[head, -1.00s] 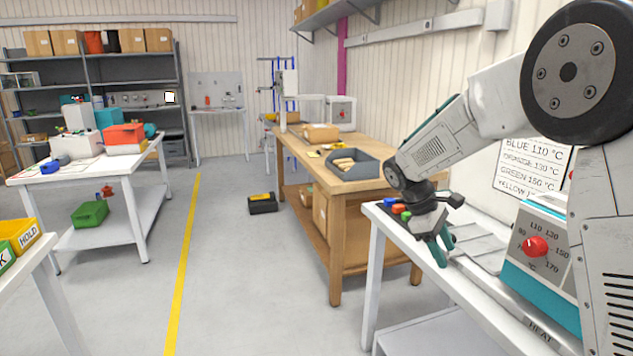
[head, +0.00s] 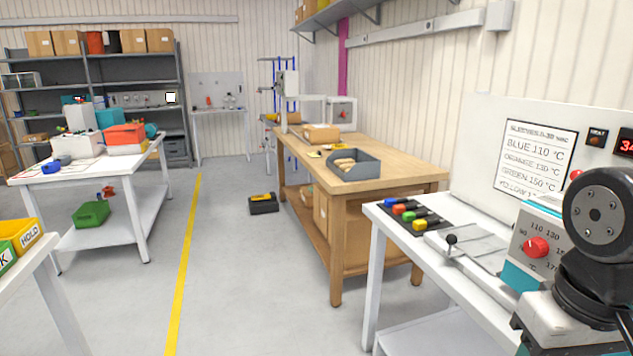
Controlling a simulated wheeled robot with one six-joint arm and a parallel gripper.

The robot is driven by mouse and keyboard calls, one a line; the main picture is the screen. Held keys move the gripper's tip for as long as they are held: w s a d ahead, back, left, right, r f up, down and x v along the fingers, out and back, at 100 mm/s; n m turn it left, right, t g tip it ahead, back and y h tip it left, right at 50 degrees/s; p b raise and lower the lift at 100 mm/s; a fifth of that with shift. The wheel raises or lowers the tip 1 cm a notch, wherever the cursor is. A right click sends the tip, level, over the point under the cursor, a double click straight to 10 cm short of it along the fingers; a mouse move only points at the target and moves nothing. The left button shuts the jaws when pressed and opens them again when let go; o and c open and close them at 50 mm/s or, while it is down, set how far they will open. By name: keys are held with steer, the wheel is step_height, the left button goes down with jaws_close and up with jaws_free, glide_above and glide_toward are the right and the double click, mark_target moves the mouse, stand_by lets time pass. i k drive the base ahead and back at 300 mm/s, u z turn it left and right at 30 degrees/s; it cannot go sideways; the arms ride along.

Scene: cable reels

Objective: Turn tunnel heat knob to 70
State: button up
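The red heat knob (head: 536,247) sits on the sloped front of a white and teal heat tunnel box (head: 519,277) on the white bench at the right. Printed numbers such as 110, 130 and 150 ring the knob. I cannot tell exactly where its pointer stands. My arm (head: 595,225) covers the right part of the box and the numbers there. My gripper is not in view, so its state is hidden.
A chart of colours and temperatures (head: 536,150) and a red display (head: 625,146), cut by the edge, are behind the box. A flat plate with a black-knobbed lever (head: 451,243) and several coloured pieces (head: 408,212) lie left of it.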

mark_target(536, 247)
steer(key=k, duration=1)
steer(key=u, duration=0.75)
steer(key=i, duration=0.85)
steer(key=z, duration=1.65)
